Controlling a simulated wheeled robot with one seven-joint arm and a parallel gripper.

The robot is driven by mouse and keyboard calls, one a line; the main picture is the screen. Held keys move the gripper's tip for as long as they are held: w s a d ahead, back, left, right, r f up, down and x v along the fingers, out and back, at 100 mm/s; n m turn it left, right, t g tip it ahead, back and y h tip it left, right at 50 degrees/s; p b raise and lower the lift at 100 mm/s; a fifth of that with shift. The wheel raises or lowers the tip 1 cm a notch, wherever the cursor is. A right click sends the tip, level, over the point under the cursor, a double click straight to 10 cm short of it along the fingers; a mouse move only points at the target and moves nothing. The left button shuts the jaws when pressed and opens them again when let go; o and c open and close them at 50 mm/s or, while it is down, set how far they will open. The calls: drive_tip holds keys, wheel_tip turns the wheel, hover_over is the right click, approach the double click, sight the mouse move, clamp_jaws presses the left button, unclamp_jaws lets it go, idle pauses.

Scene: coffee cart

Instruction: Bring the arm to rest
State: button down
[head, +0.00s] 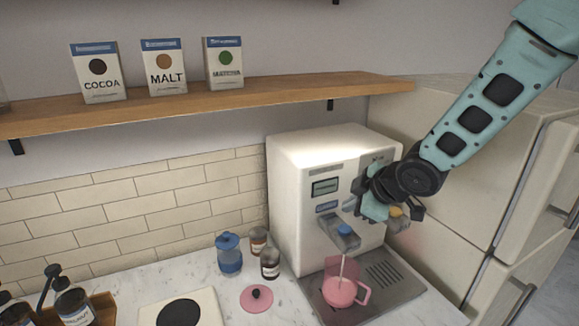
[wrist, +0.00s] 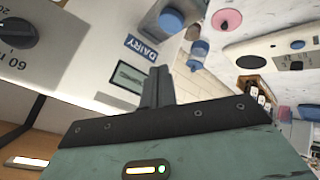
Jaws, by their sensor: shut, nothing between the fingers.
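My arm reaches in from the upper right of the head view. A pink mug (head: 342,290) stands on the machine's drip tray (head: 395,290). A thin pale line runs from beneath the blue-topped spout (head: 345,232) down to the mug.
A blue jar (head: 229,256), small brown bottles (head: 270,263) and a pink lid (head: 256,298) stand left of the machine. A wooden shelf (head: 200,107) with boxes of cocoa, malt and matcha is above. A cream fridge (head: 465,170) stands right.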

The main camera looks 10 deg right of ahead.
drive_tip(key=s+a+f+m+g+h+b, duration=0.1)
drive_tip(key=s+a+f+m+g+b, duration=0.1)
drive_tip(key=s, duration=0.8)
drive_tip(key=s+a+f+m+g+h+b, duration=0.1)
drive_tip(key=s+a+f+m+g+b, duration=0.1)
drive_tip(key=s, duration=0.9)
drive_tip(key=s+a+f+m+g+h+b, duration=0.1)
drive_tip(key=s+f+b, duration=0.4)
drive_tip(key=s, duration=0.5)
drive_tip(key=a+m+g+b, duration=0.1)
drive_tip(key=g+b, duration=0.1)
drive_tip(key=shift+s+a+f+m+g+h, duration=0.15)
drive_tip(key=shift+s+f+m+g+h, duration=0.05)
drive_tip(key=shift+f+m+g+h, duration=0.15)
